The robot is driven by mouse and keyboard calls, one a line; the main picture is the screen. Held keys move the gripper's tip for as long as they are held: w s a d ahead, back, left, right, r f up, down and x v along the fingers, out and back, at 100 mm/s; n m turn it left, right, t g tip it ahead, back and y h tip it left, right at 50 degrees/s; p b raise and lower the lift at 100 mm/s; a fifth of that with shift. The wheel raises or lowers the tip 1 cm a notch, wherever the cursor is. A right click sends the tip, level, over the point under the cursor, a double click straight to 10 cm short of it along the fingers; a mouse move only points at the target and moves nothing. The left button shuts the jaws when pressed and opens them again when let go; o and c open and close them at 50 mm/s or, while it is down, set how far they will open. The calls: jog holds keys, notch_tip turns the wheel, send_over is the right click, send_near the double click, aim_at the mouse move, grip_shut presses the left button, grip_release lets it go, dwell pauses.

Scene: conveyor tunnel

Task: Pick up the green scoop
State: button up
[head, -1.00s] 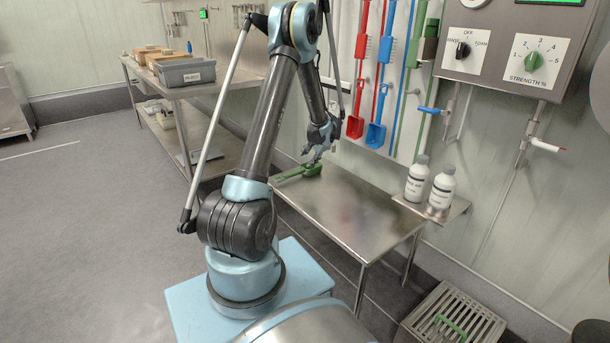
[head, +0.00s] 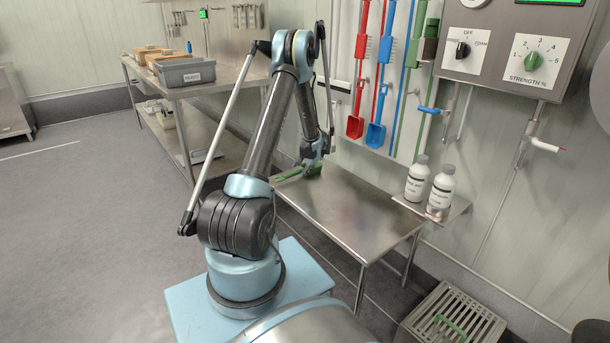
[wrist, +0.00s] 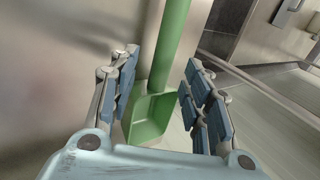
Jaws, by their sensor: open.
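The green scoop (head: 291,173) lies on the far left corner of the steel table (head: 352,210). In the wrist view the scoop's green pan (wrist: 150,118) is low between my fingers, with its handle running up the picture. My gripper (head: 312,160) is at the scoop, hiding part of it in the head view. In the wrist view my gripper (wrist: 163,62) is open, one finger on each side of the scoop, with gaps visible. I cannot tell whether the fingers touch it.
Two white bottles (head: 427,185) stand on a small shelf at the table's right. Red and blue scoops (head: 376,134) hang on the wall board behind. A steel rack with a grey bin (head: 184,72) stands at the left. The table's middle is clear.

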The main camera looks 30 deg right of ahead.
aim_at(298, 171)
jog(key=shift+x, duration=2)
jog(key=shift+w+r, duration=0.1)
jog(key=shift+w, duration=0.05)
jog(key=shift+c, duration=0.5)
grip_shut()
notch_tip(298, 171, up, 10)
